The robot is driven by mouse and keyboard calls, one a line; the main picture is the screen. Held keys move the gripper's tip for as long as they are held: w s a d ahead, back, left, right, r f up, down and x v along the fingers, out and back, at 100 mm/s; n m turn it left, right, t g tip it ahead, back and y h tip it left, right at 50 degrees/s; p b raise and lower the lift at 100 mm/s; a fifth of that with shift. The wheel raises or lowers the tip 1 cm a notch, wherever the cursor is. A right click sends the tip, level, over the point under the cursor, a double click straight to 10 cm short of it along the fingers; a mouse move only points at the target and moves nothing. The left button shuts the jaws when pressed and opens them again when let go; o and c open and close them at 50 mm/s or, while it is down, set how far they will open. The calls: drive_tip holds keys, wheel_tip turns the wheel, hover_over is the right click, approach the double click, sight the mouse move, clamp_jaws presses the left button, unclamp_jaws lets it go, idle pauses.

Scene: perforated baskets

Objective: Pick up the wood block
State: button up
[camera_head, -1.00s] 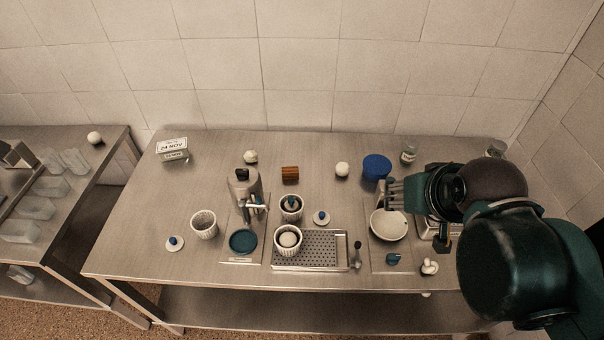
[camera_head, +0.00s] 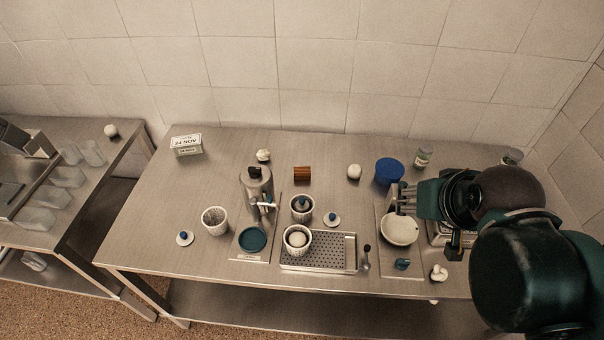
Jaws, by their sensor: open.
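The wood block (camera_head: 302,174) is a small reddish-brown block with vertical grooves. It lies on the steel table (camera_head: 225,165) toward the back, near the middle. My gripper (camera_head: 397,199) is at the right part of the table, over the back edge of a white bowl, with its fingers pointing left. It is open, and I see nothing between the fingers. It is well to the right of the block and apart from it. The arm hides part of the table's right end.
A white ball (camera_head: 354,171) and a blue round container (camera_head: 389,171) stand between block and gripper. A silver pot (camera_head: 257,187), white cups (camera_head: 215,221) and a perforated tray (camera_head: 325,252) stand in front. A white bowl (camera_head: 399,232) is below the gripper. The back left table is mostly clear.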

drive_tip(key=n+g+p, duration=0.3)
drive_tip(key=n+g, duration=0.4)
drive_tip(key=n, duration=1.2)
hover_over(301, 170)
drive_tip(key=f, duration=1.9)
drive_tip(key=shift+d, duration=0.3)
drive_tip(key=shift+w+a+f, duration=0.1)
drive_tip(key=shift+a+f, duration=0.2)
drive_tip(key=shift+f, duration=0.05)
